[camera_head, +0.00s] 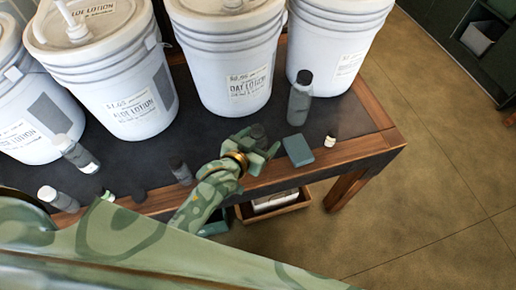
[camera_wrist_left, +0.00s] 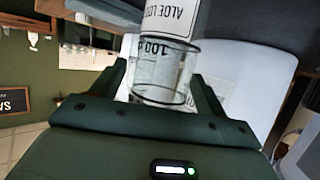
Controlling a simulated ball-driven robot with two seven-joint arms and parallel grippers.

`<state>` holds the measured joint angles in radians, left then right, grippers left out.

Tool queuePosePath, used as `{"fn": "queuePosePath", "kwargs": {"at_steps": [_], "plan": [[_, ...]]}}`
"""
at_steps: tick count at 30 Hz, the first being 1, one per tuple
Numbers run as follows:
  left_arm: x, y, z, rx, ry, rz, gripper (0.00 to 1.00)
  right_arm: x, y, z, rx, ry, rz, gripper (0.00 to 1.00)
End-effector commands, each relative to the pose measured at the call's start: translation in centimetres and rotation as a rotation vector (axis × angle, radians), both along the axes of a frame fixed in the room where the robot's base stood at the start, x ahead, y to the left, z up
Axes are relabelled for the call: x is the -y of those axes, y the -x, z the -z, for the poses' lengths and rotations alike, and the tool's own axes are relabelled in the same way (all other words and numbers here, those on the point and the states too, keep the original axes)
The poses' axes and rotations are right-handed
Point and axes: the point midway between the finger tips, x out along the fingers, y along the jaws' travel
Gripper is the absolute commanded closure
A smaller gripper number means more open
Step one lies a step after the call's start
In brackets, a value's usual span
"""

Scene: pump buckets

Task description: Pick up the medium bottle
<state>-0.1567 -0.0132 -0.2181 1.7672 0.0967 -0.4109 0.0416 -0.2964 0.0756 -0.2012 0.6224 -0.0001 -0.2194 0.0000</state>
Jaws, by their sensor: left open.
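In the head view my left gripper (camera_head: 262,148) is over the dark table near its front edge, with its fingers apart. A tall grey bottle with a dark cap (camera_head: 299,101) stands to the right of the gripper. A smaller dark bottle (camera_head: 181,171) stands to its left. Which one is the medium bottle is not clear.
Large white lotion buckets (camera_head: 237,60) line the back of the table (camera_head: 350,122). A teal block (camera_head: 298,150) and a tiny pale bottle (camera_head: 330,140) are right of the gripper. A wooden tray (camera_head: 290,203) is below the table edge.

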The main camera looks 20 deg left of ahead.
Motion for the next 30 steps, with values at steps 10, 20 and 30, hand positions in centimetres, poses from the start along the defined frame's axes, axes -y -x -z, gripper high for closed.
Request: {"fn": "queuePosePath", "kwargs": {"at_steps": [10,20,30], "plan": [[0.2,-0.8,0.3,0.0,0.0,0.0,0.34,0.4,0.5,0.3,-0.009,0.005,-0.001,0.64],[0.2,-0.8,0.3,0.0,-0.001,0.0,0.74,0.5,0.6,0.3,-0.01,0.008,-0.001,0.64],[0.2,-0.8,-2.0,0.003,0.0,0.0,0.74,0.5,0.2,-1.1,-0.001,0.008,-0.001,0.64]]}}
